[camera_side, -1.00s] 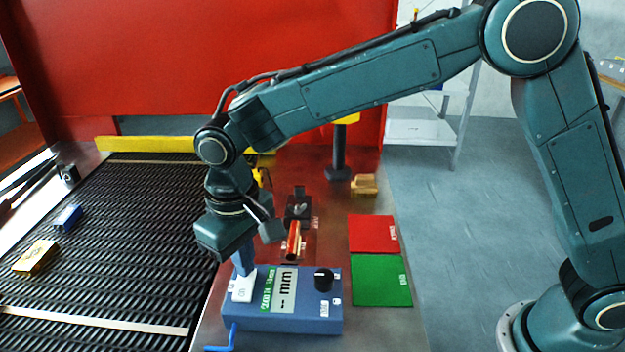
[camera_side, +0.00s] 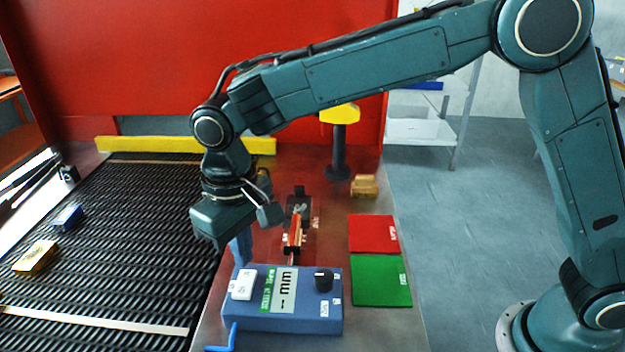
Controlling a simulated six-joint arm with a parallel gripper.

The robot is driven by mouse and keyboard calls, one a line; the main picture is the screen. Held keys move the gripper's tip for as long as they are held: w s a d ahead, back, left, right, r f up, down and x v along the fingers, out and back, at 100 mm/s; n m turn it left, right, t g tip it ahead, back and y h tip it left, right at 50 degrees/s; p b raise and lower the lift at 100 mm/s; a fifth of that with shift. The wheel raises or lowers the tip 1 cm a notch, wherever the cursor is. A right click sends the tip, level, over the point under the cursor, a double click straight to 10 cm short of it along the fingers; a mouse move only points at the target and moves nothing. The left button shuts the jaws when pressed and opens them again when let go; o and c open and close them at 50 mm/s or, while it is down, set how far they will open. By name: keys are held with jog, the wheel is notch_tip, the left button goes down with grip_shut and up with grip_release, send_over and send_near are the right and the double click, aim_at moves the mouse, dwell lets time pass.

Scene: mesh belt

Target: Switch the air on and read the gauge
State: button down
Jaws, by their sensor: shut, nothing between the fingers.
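The blue gauge box (camera_side: 290,318) stands on the bench right of the belt. Its top carries a white switch (camera_side: 242,285), a grey display (camera_side: 283,290) and a black knob (camera_side: 323,280). The display shows "mm" with a short mark beside it; I cannot make out a number. My gripper (camera_side: 241,255) is shut and empty. It points down just above and behind the white switch and appears clear of it. A red and brass cylindrical part (camera_side: 294,236) lies at a dark fixture (camera_side: 299,208) behind the box.
A red pad (camera_side: 373,234) and a green pad (camera_side: 381,281) lie to the right. A yellow-topped black post (camera_side: 339,145) and a brass block (camera_side: 364,187) stand behind.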

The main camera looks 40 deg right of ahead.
aim_at(250, 273)
jog(key=shift+r, duration=2.15)
jog(key=s+d+r+m+t, duration=0.1)
jog(key=s+d+r, duration=0.35)
jog(key=d, duration=0.45)
jog(key=s+d+r+m+t, duration=0.1)
jog(key=s+d+r+t, duration=0.3)
jog(key=d, duration=0.6)
jog(key=s+d+f+m, duration=0.1)
jog(key=s+d+f, duration=0.1)
jog(key=s+d, duration=0.8)
jog(key=s, duration=0.4)
jog(key=shift+d+f+t, duration=0.2)
jog(key=shift+f+t, duration=0.1)
jog(key=shift+f, duration=0.05)
